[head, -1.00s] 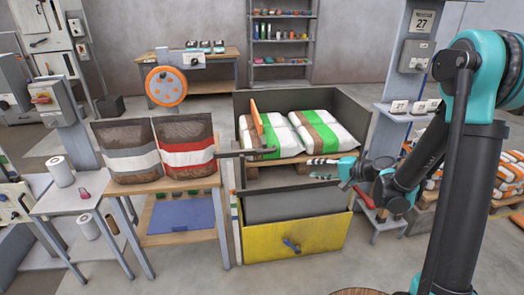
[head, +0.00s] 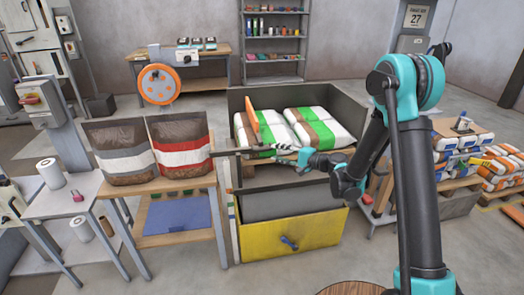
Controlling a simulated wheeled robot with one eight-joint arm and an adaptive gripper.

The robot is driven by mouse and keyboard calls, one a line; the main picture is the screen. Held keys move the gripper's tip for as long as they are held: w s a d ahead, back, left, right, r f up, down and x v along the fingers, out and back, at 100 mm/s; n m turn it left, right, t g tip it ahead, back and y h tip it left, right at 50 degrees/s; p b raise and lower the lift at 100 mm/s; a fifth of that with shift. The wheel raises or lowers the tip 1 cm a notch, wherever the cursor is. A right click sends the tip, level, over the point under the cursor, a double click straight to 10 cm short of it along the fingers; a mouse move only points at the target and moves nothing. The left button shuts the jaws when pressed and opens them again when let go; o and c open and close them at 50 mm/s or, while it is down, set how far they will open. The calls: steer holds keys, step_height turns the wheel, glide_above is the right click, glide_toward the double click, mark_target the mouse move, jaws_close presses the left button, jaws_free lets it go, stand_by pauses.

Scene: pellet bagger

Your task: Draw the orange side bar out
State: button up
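The orange bar (head: 253,121) stands slightly tilted at the left side of the box (head: 345,107), beside the white, green and brown bags (head: 262,140). A dark horizontal bar (head: 230,152) sticks out at the box's front left corner, just below the orange bar. My gripper (head: 279,153) points left in front of the bags, to the right of and a little lower than the orange bar. Its two fingers look apart with nothing between them. It does not appear to touch the orange bar, whose lower end is partly hidden.
Two open bags (head: 180,148) stand on the wooden table at left. Stacked bags on pallets (head: 500,165) are at right. A back bench (head: 205,68) holds an orange wheel.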

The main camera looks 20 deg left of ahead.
mark_target(262, 149)
steer(key=x, duration=0.8)
jaws_close()
